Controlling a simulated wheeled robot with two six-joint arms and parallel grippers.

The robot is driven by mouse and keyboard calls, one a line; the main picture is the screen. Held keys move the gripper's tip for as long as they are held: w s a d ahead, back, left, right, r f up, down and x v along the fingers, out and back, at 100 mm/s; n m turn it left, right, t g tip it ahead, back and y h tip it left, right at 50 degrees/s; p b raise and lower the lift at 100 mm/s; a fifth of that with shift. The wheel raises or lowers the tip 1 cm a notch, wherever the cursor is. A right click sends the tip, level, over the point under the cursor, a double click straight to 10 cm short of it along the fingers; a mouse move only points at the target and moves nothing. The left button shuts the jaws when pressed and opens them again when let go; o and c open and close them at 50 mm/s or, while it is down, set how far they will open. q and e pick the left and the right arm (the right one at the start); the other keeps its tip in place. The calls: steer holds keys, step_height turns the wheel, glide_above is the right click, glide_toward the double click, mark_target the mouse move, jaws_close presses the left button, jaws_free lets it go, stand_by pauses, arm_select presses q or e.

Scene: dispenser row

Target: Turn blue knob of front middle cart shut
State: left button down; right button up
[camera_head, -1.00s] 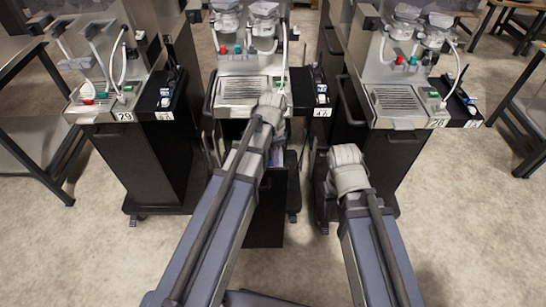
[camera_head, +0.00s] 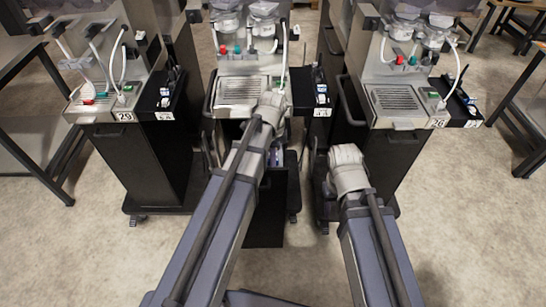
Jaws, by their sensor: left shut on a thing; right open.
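The front middle cart (camera_head: 240,112) is black with a grey metal machine on top. My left gripper (camera_head: 273,99) is at the right part of the cart's front, below these knobs. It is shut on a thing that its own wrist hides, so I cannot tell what. My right gripper (camera_head: 347,156) is open, apart from the machine, low between the middle and right carts. Its fingertips are hidden behind its wrist.
A left cart (camera_head: 140,160) and a right cart (camera_head: 395,150) carry similar machines. A black side tray (camera_head: 311,90) adjoins the middle machine on its right. Dark-framed tables (camera_head: 30,130) stand at the sides. The near floor (camera_head: 80,250) is clear.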

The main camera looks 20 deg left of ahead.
stand_by(0.3)
arm_select(q)
steer(key=c, duration=0.8)
jaws_free()
step_height(320, 180, up, 8)
steer(key=p, duration=0.8)
steer(key=shift+f, duration=0.1)
